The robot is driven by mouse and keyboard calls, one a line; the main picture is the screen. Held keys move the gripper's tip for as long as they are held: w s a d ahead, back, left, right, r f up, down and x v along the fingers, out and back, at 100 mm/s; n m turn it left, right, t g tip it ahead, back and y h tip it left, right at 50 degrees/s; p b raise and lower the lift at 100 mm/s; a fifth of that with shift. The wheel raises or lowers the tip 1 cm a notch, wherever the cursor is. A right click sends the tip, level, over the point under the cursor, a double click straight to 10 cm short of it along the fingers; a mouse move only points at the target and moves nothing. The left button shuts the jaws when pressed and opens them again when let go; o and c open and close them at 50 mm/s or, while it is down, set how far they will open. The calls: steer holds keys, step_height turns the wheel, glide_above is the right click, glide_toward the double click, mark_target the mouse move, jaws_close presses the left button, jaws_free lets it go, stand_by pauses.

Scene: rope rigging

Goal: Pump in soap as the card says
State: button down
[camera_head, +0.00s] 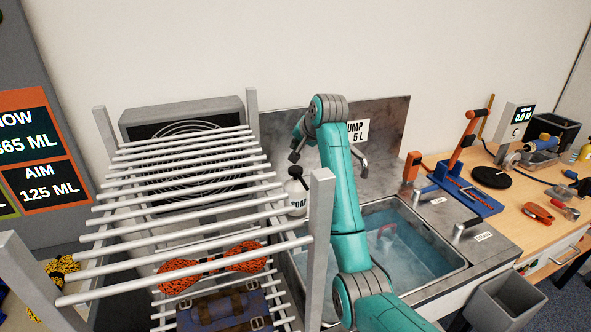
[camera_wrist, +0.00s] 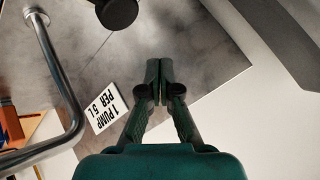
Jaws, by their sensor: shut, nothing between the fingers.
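A white soap bottle (camera_head: 297,196) with a dark top and a "SOAP" label stands upright behind the sink, partly hidden by a rack post. The card (camera_head: 357,131) on the backsplash is partly hidden by my arm; in the wrist view the card (camera_wrist: 108,108) reads "1 PUMP PER 5 L". The sink (camera_head: 462,262) holds bluish water with something red in it. My gripper (camera_head: 294,157) is just above the bottle's top; I cannot tell whether they touch. In the wrist view my gripper (camera_wrist: 159,82) is shut and empty. A dark round part shows at that view's top edge.
A metal drying rack (camera_head: 320,215) stands close on the left, with orange rope and a blue roll on its lower shelf. A metal tap (camera_head: 362,160) rises behind the sink. A wall board (camera_head: 42,185) reads "AIM 125 ML". A cluttered wooden bench (camera_head: 520,235) is at right.

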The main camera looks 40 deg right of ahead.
mark_target(297, 170)
step_height(297, 170, up, 4)
steer(key=shift+f, duration=0.1)
stand_by(0.4)
steer(key=shift+f, duration=4.4)
steer(key=shift+f, duration=0.1)
steer(key=shift+f, duration=0.35)
